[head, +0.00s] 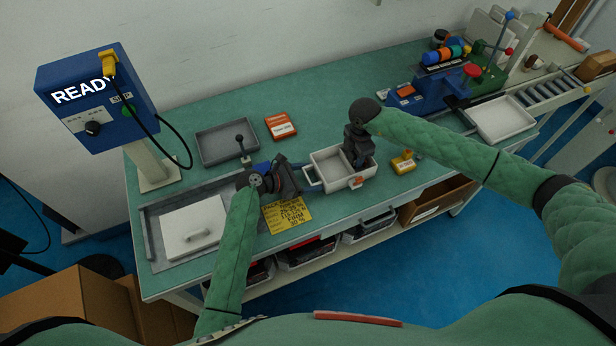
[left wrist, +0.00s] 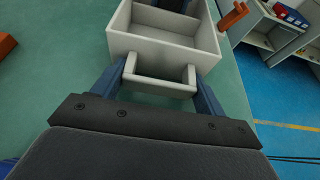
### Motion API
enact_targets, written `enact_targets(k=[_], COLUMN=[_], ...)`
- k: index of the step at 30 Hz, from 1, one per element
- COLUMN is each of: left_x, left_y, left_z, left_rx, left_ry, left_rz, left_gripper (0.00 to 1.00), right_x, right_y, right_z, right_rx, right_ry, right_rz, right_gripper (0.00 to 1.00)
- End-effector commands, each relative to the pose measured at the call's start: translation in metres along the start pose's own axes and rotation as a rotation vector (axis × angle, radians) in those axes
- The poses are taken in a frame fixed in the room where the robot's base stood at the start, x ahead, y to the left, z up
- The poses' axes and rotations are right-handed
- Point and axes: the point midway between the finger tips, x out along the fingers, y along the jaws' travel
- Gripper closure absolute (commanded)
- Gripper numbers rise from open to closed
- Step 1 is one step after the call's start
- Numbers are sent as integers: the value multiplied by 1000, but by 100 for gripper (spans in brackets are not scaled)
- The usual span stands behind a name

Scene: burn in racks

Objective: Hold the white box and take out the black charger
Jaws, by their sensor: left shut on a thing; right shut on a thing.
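The white box (head: 329,183) stands on the green bench, open at the top, with a handle on its left side. My left gripper (head: 312,178) is shut on that handle. In the left wrist view its blue fingers (left wrist: 160,88) sit at both ends of the handle of the white box (left wrist: 165,45). The near compartment looks empty. My right gripper (head: 357,161) points down into the right part of the box and is shut on a dark thing there, seemingly the black charger. The charger is mostly hidden by the gripper and the box walls.
A grey tray (head: 228,145) and an orange box (head: 281,126) lie behind the left gripper. A yellow card (head: 287,214) lies in front. A yellow block (head: 403,162) stands right of the box. A white lidded tray (head: 193,229) is at the left.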

Motion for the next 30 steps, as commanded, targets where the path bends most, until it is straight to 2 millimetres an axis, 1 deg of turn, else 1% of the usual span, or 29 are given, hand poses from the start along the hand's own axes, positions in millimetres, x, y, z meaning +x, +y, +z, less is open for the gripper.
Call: enact_targets(k=[30], left_x=[0], left_y=[0], left_z=[-1], left_rx=[-1], left_ry=[2], left_rz=[-1], left_gripper=[64], right_x=[-35], right_y=[1], right_z=[0], right_rx=[0], right_ry=[0], right_rz=[3], right_gripper=[100])
